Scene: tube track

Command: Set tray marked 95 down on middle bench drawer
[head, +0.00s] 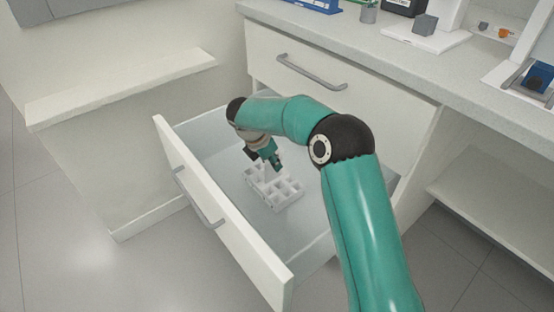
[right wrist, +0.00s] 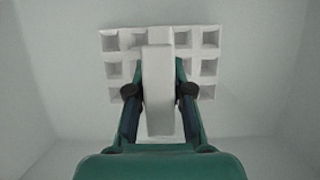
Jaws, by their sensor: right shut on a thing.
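A white tray (head: 284,197) with several square compartments is inside the open middle drawer (head: 182,173) in the head view. My right gripper (head: 274,165) reaches down into the drawer from above. It is shut on the tray's upright white handle. In the right wrist view the gripper (right wrist: 158,95) has a finger on each side of the handle, with the tray (right wrist: 210,68) beyond it. The compartments that show look empty. I cannot tell whether the tray touches the drawer floor. No marking can be read on it. My left gripper is not in view.
A closed drawer front (head: 300,70) is above the open drawer. The benchtop (head: 400,60) holds a blue rack, a grey cup and a white stand with a grey block. An open shelf (head: 490,200) is at the right. The drawer floor around the tray looks bare.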

